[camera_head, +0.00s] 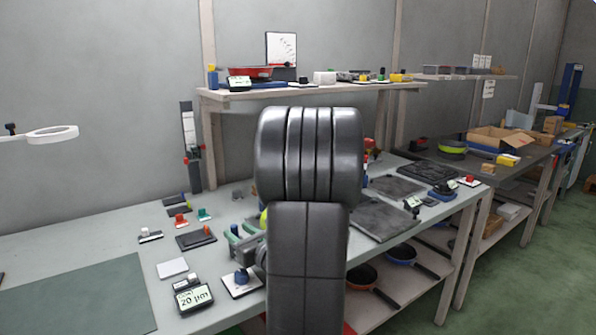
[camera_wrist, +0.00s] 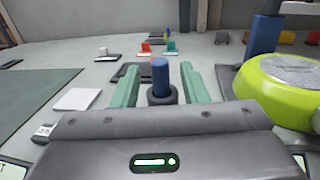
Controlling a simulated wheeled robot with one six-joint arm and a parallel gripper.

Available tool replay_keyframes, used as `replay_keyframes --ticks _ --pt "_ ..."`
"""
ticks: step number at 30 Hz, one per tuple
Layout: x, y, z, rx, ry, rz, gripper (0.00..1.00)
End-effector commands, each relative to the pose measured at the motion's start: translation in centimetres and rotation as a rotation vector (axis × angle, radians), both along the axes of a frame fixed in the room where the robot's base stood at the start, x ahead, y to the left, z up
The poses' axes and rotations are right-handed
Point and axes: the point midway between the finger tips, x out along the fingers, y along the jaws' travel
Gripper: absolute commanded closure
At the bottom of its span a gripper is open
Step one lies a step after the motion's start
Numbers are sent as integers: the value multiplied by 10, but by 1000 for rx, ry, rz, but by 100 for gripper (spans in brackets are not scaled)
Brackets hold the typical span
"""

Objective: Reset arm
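My gripper (camera_wrist: 159,72) shows in the wrist view with its two green fingers spread apart. A blue upright peg with a dark round base (camera_wrist: 160,80) appears between the fingers, with a gap on each side; I cannot tell how far off it is. In the head view my dark arm stands upright in the middle and hides much of the bench behind it. Green finger parts of my gripper (camera_head: 240,238) show just left of the arm, low over the bench.
A lime-green round pan (camera_wrist: 280,92) is close at right in the wrist view. The bench (camera_head: 110,232) holds a white square (camera_head: 172,267), a display reading 20 µm (camera_head: 193,296) and a green mat (camera_head: 80,298). A shelf (camera_head: 320,92) runs above. A ring lamp (camera_head: 52,133) hangs left.

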Motion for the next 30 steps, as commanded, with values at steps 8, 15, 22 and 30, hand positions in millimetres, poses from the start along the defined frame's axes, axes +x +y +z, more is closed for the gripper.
replay_keyframes --ticks 8,15,22,30 --pt "20 19 13 -1 -5 0 60" --pt "20 19 28 1 -1 0 60" --pt "20 19 29 0 0 0 60" --pt "20 19 19 0 3 -1 60"
